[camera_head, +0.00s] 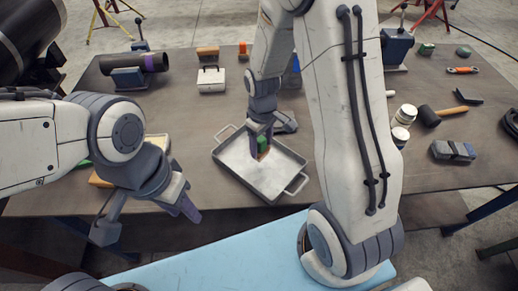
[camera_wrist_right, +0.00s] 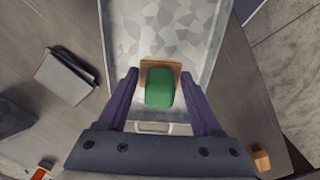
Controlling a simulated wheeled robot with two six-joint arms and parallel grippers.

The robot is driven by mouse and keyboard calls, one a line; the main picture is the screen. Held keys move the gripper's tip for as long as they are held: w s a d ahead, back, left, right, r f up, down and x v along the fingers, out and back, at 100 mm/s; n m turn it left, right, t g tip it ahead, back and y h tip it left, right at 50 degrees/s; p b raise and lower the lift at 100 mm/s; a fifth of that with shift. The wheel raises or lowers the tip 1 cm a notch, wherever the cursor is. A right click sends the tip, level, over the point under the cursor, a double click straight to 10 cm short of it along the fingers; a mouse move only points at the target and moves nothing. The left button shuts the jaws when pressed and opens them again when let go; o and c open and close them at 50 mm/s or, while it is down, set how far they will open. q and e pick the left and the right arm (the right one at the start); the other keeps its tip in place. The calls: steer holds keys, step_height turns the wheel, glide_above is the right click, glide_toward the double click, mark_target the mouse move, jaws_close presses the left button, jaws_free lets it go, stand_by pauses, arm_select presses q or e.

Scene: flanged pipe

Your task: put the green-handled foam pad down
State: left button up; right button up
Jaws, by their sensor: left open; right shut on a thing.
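The foam pad (camera_head: 263,152) has a green handle (camera_head: 262,142) and a tan base. It is over the inside of a shallow metal tray (camera_head: 285,189) with two end handles. My right gripper (camera_head: 262,132) is shut on the green handle and points down over the tray. In the right wrist view the green handle (camera_wrist_right: 160,88) sits between my fingers, with the tan edge showing beyond it above the tray floor (camera_wrist_right: 165,30). I cannot tell whether the pad touches the tray. My left gripper (camera_head: 148,218) is open and empty near the table's front left edge.
A white box (camera_head: 211,80) and a wooden-topped brush (camera_head: 207,51) stand behind the tray. A dark pipe (camera_head: 142,63) rests at the back left. White jars (camera_head: 402,118), a mallet (camera_head: 440,115) and a grey block (camera_head: 453,150) lie right. Bare table shows left of the tray.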

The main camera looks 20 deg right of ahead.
mark_target(259, 152)
steer(key=shift+w+a+f, duration=0.25)
steer(key=shift+w+f, duration=0.15)
steer(key=shift+f, duration=0.05)
step_height(259, 152, down, 3)
steer(key=shift+f+p, duration=0.1)
steer(key=shift+p, duration=0.35)
steer(key=shift+f, duration=0.25)
steer(key=shift+f, duration=0.2)
steer(key=o, duration=1.2)
